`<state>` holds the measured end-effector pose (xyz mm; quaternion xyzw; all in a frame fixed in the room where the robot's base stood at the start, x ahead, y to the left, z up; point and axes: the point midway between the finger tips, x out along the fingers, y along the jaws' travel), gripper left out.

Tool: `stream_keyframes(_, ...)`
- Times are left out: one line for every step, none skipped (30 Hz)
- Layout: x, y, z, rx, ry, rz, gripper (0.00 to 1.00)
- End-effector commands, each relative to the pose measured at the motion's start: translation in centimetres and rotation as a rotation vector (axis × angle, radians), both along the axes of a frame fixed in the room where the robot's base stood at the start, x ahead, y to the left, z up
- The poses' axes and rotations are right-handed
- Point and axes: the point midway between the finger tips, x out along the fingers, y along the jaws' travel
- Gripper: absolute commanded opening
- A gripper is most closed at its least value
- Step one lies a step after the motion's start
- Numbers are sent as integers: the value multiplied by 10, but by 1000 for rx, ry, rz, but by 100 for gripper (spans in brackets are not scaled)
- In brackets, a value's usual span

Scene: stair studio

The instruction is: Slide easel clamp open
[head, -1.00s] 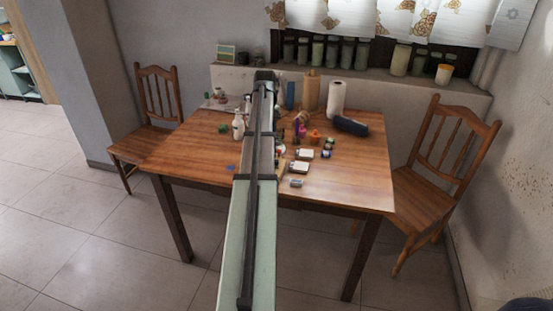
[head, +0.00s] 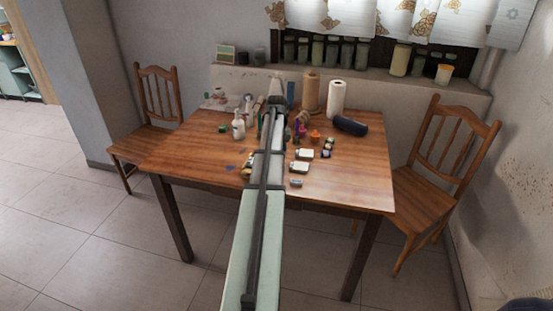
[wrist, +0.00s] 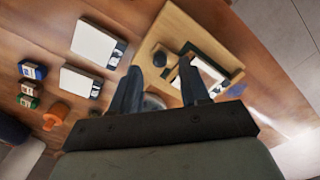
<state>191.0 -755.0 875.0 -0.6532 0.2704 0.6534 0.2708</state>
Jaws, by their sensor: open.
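A pale wooden easel (wrist: 177,27) lies below my gripper in the wrist view. It bears a white panel with dark edges (wrist: 209,74). A small dark block (wrist: 160,59) on the easel's wood may be the clamp; I cannot tell for sure. My gripper (wrist: 158,66) is open and empty, its two dark fingers pointing at the easel, one near the block and one over the panel's edge. Contact is unclear. In the head view a yellowish edge, probably the easel (head: 247,166), shows just left of my arm, which hides the rest and my gripper.
Two white boxes (head: 304,154) (head: 299,167), small jars (head: 327,149) and an orange pot (head: 315,136) stand right of my arm on the wooden table (head: 355,185). A white bottle (head: 238,127) stands to the left. Paper rolls (head: 336,98) stand behind. The table's front right is clear.

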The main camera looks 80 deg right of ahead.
Motion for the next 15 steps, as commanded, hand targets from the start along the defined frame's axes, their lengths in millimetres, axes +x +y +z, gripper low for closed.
stream_keyframes(0, 1, -7, 1, 1, 0, 45)
stream_keyframes(0, 0, -11, 0, 0, 0, 45)
stream_keyframes(0, 0, -15, 0, 0, 0, 45)
stream_keyframes(0, 0, -18, 0, 0, 0, 45)
stream_keyframes(0, 0, -20, 0, 0, 0, 45)
stream_keyframes(0, 0, -23, 0, 0, 0, 45)
stream_keyframes(0, 0, -25, 0, 0, 0, 45)
stream_keyframes(0, 0, -26, 0, 0, 0, 45)
stream_keyframes(0, 0, -28, 0, 0, 0, 45)
stream_keyframes(0, 0, -29, -1, -1, 0, 45)
stream_keyframes(0, 0, -30, -1, 0, 0, 45)
stream_keyframes(0, 0, -30, -1, 0, 0, 45)
stream_keyframes(0, 0, -31, -1, 0, 0, 45)
stream_keyframes(0, 0, -31, -1, 0, 0, 45)
stream_keyframes(0, 0, -31, -1, 0, 0, 45)
